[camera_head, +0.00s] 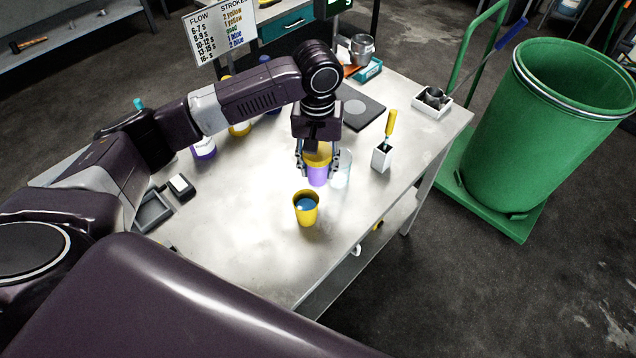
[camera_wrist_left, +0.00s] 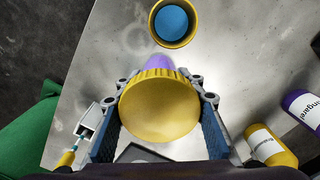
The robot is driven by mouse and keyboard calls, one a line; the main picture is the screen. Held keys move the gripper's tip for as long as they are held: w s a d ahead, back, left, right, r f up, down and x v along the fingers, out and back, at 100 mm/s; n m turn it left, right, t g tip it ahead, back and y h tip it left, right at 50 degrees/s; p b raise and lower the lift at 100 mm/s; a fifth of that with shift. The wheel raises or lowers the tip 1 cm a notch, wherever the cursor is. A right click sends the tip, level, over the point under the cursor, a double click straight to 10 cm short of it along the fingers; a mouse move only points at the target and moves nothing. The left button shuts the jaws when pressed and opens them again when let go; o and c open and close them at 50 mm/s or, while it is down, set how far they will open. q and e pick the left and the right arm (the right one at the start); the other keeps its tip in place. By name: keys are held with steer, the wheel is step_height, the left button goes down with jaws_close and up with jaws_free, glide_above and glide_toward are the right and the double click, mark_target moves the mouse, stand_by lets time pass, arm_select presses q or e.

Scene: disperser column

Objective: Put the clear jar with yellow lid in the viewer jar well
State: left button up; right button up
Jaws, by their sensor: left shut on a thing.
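The jar with the yellow lid (camera_head: 317,157) is between the fingers of my left gripper (camera_head: 318,170), over the metal table. Its lid (camera_wrist_left: 160,108) faces the wrist camera and fills the gap between the fingers (camera_wrist_left: 160,125). Purple shows below the lid in both views. My left gripper is shut on this jar. Whether the jar touches the tabletop is hard to tell. A clear glass vessel (camera_head: 342,168) stands just right of it. I cannot identify the viewer jar well with certainty. My right gripper is not in view.
A yellow cup with blue liquid (camera_head: 306,208) stands in front of the jar. A white holder with a yellow-handled tool (camera_head: 382,158) is to the right, a dark flat plate (camera_head: 361,110) behind. Black trays (camera_head: 153,212) sit left. The front tabletop (camera_head: 250,235) is clear.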

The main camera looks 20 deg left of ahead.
arm_select(q)
step_height(320, 180, down, 8)
steer(key=shift+r+p, duration=0.2)
steer(key=shift+p, duration=0.2)
steer(key=o, duration=1.2)
steer(key=shift+f, duration=0.1)
